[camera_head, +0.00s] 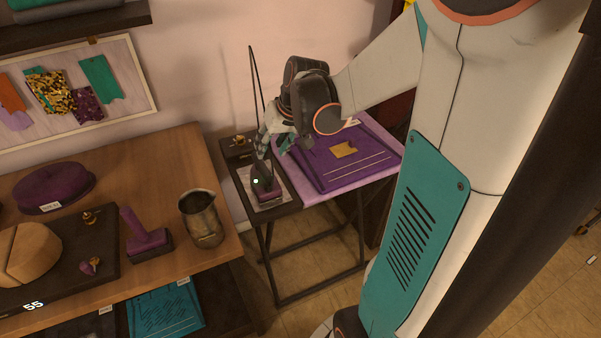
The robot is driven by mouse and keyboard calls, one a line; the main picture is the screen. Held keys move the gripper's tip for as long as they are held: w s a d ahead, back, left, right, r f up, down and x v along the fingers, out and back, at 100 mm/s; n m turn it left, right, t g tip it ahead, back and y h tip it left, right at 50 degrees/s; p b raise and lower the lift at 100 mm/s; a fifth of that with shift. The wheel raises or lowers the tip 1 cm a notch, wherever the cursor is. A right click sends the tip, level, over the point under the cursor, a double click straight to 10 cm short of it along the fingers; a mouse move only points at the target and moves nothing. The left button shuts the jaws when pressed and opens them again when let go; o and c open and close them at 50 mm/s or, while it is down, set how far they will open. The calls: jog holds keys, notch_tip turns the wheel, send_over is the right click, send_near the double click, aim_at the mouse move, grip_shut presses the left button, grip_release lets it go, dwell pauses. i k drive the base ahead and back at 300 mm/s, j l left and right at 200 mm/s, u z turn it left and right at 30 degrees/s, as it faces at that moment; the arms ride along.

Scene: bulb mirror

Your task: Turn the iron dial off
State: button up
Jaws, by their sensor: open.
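The iron (267,186) is a small dark and purple thing standing on a light pad at the left end of a narrow ironing table. The dial cannot be made out clearly.
A purple folded cloth (368,153) lies on the table right of the iron. At left, a wooden counter (190,157) holds a metal pitcher (201,219), a purple stamp-like tool (144,232) and a purple hat-like object (53,184). Open floor lies below the ironing table.

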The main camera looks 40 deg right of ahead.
aim_at(240, 141)
jog(key=i+l+u, duration=0.1)
jog(key=i+l, duration=0.25)
jog(key=i+l+u, duration=0.1)
jog(key=i+l, duration=0.25)
jog(key=l, duration=0.2)
